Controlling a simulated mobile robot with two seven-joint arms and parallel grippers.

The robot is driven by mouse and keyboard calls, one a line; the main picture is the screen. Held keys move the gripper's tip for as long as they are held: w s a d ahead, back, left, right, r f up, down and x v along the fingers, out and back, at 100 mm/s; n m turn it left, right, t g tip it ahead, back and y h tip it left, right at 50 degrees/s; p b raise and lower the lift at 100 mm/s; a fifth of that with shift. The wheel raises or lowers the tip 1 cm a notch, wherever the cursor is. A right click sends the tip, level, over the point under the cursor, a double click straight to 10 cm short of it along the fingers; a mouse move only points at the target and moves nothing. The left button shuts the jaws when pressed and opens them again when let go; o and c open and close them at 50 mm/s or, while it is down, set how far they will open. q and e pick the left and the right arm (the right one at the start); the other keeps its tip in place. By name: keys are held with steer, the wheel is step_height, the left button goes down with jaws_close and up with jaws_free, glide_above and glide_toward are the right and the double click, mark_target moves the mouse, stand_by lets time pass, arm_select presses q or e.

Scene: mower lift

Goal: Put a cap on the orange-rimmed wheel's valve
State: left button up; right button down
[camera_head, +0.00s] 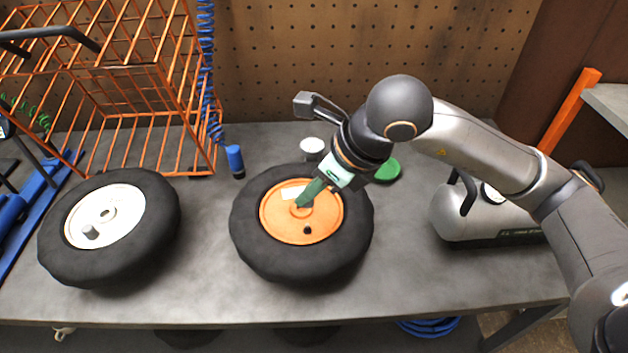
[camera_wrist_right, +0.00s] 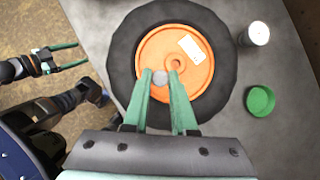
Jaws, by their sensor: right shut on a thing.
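The orange-rimmed wheel (camera_head: 283,225) lies flat on the bench, with its black tyre (camera_head: 255,245) around the orange disc. A small dark spot (camera_head: 308,230), apparently the valve, is on the near part of the disc. My right gripper (camera_head: 300,203) is over the disc from above right. In the right wrist view its green fingers (camera_wrist_right: 160,74) are closed on a small grey round cap (camera_wrist_right: 160,79), seen above the disc. The valve cannot be made out there. My left gripper (camera_wrist_right: 82,53) shows at the left of the right wrist view, open and empty, away from the wheel.
A white-rimmed wheel (camera_head: 125,210) lies left. A green dish (camera_head: 388,171), a white can (camera_head: 312,147) and a blue cylinder (camera_head: 235,161) stand behind. A grey compressor tank (camera_head: 470,222) is right, an orange wire rack (camera_head: 150,130) back left. The front bench strip is clear.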

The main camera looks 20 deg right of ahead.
mark_target(311, 206)
arm_select(q)
steer(key=shift+a, duration=0.1)
arm_select(e)
steer(key=shift+s+a, duration=0.1)
steer(key=shift+f+b, duration=0.7)
steer(key=shift+f, duration=0.75)
steer(key=shift+f+b, duration=0.8)
steer(key=shift+f, duration=0.15)
arm_select(q)
steer(key=shift+w+d+f, duration=0.2)
steer(key=shift+d+f, duration=0.2)
steer(key=shift+f, duration=0.15)
steer(key=shift+w+d+f, duration=0.2)
steer(key=shift+d+f, duration=0.15)
steer(key=shift+f, duration=0.2)
steer(key=shift+a+f+b, duration=0.15)
steer(key=shift+f+b, duration=0.25)
steer(key=shift+b, duration=0.15)
steer(key=shift+s+f, duration=0.15)
steer(key=shift+s, duration=0.05)
